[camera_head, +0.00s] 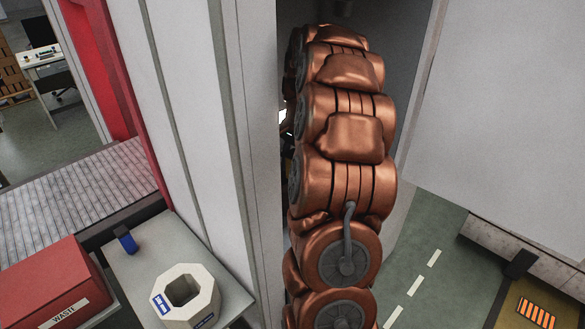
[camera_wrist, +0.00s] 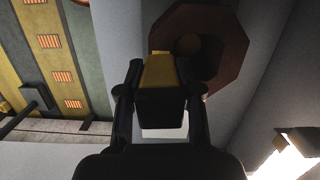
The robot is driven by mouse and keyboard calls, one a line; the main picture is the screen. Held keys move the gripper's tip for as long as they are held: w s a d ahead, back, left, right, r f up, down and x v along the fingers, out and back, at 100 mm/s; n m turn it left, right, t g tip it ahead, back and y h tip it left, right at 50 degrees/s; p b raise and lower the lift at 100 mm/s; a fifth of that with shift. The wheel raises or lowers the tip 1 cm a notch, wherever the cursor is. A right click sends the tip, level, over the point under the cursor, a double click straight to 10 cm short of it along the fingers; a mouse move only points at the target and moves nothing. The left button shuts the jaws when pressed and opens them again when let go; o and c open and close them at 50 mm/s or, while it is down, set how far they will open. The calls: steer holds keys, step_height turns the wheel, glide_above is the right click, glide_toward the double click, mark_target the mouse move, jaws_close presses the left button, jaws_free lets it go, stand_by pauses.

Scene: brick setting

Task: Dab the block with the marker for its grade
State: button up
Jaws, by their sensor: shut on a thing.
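My gripper (camera_wrist: 159,82) is shut on a marker (camera_wrist: 160,72) with a yellow part and a black part, seen in the wrist view between the two dark fingers. Beyond it is a dark reddish-brown octagonal piece (camera_wrist: 228,50) with a round recess; I cannot tell whether it is the block or whether the marker touches it. A small white patch shows below the marker. In the head view my arm hides the gripper. A blue marker with a black end (camera_head: 127,243) stands on the grey shelf (camera_head: 150,262).
A pale octagonal piece (camera_head: 205,293) with an opening and blue labels sits on the shelf. A red labelled box (camera_head: 50,283) stands at the left beside a slatted conveyor (camera_head: 75,200). Pale upright panels (camera_head: 205,120) flank my arm closely. Floor shows at right.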

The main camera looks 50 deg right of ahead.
mark_target(292, 154)
steer(key=shift+r+p, duration=0.4)
steer(key=shift+r, duration=2.4)
